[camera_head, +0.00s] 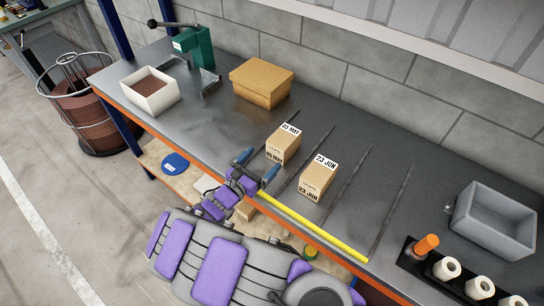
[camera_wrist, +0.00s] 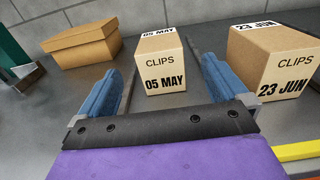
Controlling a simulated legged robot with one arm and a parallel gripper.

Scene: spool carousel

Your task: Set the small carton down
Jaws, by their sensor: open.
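A small carton marked "CLIPS 05 MAY" (camera_head: 283,144) stands upright on the grey bench. A second small carton marked "CLIPS 23 JUN" (camera_head: 318,175) stands to its right, with a dark strip on the bench between them. My gripper (camera_head: 257,168) is open and empty at the bench's front edge, short of the 05 MAY carton. In the wrist view the 05 MAY carton (camera_wrist: 161,62) shows beyond and between the blue fingers (camera_wrist: 160,95), apart from them. The 23 JUN carton (camera_wrist: 272,62) is outside the right finger.
A larger brown box (camera_head: 262,82), a white bin (camera_head: 150,92) and a green press (camera_head: 195,48) stand on the left. A yellow strip (camera_head: 312,227) runs along the front edge. A grey tray (camera_head: 494,220) and a black rack with white spools (camera_head: 446,268) are at right. Dark strips divide the bench.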

